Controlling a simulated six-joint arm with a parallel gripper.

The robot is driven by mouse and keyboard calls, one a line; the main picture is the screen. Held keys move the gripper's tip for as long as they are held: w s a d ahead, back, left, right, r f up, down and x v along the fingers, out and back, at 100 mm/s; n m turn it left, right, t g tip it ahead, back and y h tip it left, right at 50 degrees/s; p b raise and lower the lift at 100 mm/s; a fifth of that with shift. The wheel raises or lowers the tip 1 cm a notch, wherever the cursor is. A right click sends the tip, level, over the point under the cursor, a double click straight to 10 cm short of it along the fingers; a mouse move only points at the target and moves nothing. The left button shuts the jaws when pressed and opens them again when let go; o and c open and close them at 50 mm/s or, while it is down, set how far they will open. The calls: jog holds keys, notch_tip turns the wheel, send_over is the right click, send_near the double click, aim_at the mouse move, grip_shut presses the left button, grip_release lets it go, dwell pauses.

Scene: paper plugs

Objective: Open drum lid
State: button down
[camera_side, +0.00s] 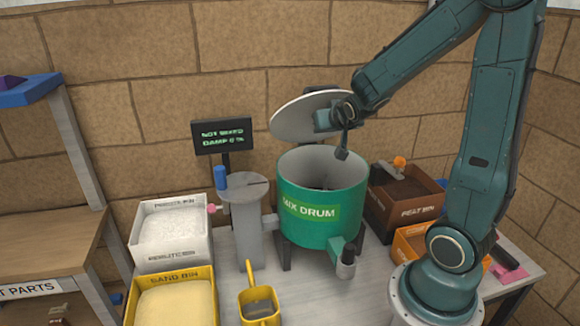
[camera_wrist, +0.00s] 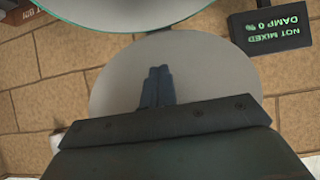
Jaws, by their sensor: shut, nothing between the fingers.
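The green mix drum (camera_side: 318,218) stands in the middle of the side view with its top uncovered. Its round grey lid (camera_side: 292,122) is raised and tilted above the rear of the drum. My gripper (camera_side: 342,154) is shut and empty, close to the lid's right side and over the drum's mouth. In the wrist view the shut fingers (camera_wrist: 157,72) lie in front of the grey lid (camera_wrist: 205,80). I cannot tell whether they touch it. The drum's green rim (camera_wrist: 75,19) curves along the top of that view. Part of the lid is hidden by my wrist.
A display (camera_side: 222,136) reads "NOT MIXED" and "DAMP 0 %". A pedestal (camera_side: 244,205) with a blue knob stands left of the drum. A white bin (camera_side: 136,235), a yellow sand bin (camera_side: 208,282), a yellow scoop (camera_side: 246,298) and a peat bin (camera_side: 378,212) surround it.

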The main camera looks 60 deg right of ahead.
jog(key=shift+w+d, duration=0.1)
jog(key=shift+w+d, duration=3.95)
jog(key=shift+s+a, duration=0.1)
jog(key=shift+a, duration=0.05)
jog(key=shift+s+a, duration=2.05)
jog(key=shift+s+r, duration=0.1)
jog(key=v, duration=1.3)
jog(key=shift+a+r, duration=0.15)
jog(key=shift+r, duration=0.05)
jog(key=shift+s, duration=0.1)
